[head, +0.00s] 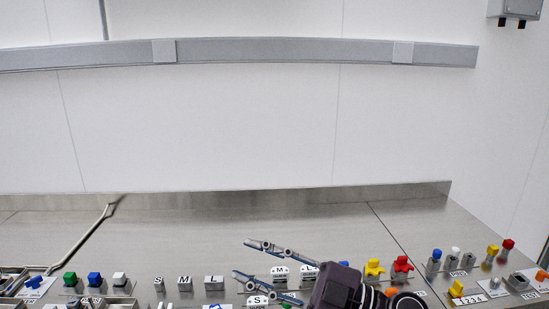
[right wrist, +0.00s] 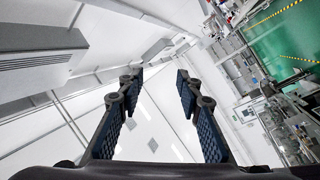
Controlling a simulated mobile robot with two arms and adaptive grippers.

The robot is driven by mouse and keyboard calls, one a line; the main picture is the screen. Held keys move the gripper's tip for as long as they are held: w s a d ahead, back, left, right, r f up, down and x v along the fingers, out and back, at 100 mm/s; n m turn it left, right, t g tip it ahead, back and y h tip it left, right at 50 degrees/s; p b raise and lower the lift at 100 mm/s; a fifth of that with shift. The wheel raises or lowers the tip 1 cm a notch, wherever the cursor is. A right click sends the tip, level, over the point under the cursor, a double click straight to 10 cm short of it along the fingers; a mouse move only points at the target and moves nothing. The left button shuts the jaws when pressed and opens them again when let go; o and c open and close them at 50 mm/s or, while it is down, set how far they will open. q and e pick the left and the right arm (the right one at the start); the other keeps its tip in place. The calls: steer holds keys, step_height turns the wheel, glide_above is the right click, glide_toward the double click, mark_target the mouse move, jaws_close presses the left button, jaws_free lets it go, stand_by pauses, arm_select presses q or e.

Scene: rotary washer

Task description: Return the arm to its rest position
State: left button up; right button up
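My right gripper (head: 258,262) shows in the head view at the lower middle, with its dark wrist body to the right of the fingers. Its two fingers are spread apart, pointing left, above the front part of the steel bench. In the right wrist view the gripper (right wrist: 160,85) is open, with nothing between its ribbed dark finger pads. My left gripper is not in the head view.
The steel bench (head: 250,220) has a clear back half. Along its front stand green (head: 70,279), blue (head: 94,279) and white pieces, blocks marked S, M and L, and yellow (head: 374,267) and red (head: 402,264) pieces at right. A grey rail (head: 280,50) runs along the wall.

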steer(key=w+d+m+t+h, duration=0.6)
steer(key=d+m+t+h, duration=0.4)
steer(key=m+t, duration=0.45)
steer(key=s+d+f+m+g+h, duration=0.2)
steer(key=d+f+m+g+h, duration=0.25)
steer(key=f, duration=0.45)
steer(key=s+d+f+m+g+h, duration=0.1)
steer(key=d+f+m+h, duration=0.3)
steer(key=d+f, duration=0.5)
steer(key=s+f+n+g, duration=0.1)
steer(key=s+f+g, duration=0.5)
steer(key=s+f, duration=0.5)
steer(key=s+f+g, duration=0.6)
steer(key=s+f, duration=0.2)
steer(key=s, duration=0.7)
step_height(320, 180, down, 26)
steer(key=s+f, duration=0.1)
steer(key=s, duration=0.1)
steer(key=s+d+f+g+h, duration=0.1)
steer(key=s+d+f+g, duration=0.1)
steer(key=s+f, duration=1.3)
steer(key=shift+s+d+f+n, duration=0.25)
steer(key=shift+s+d+n, duration=0.15)
steer(key=shift+s+d, duration=0.5)
steer(key=shift+s+a, duration=0.15)
steer(key=shift+a, duration=0.05)
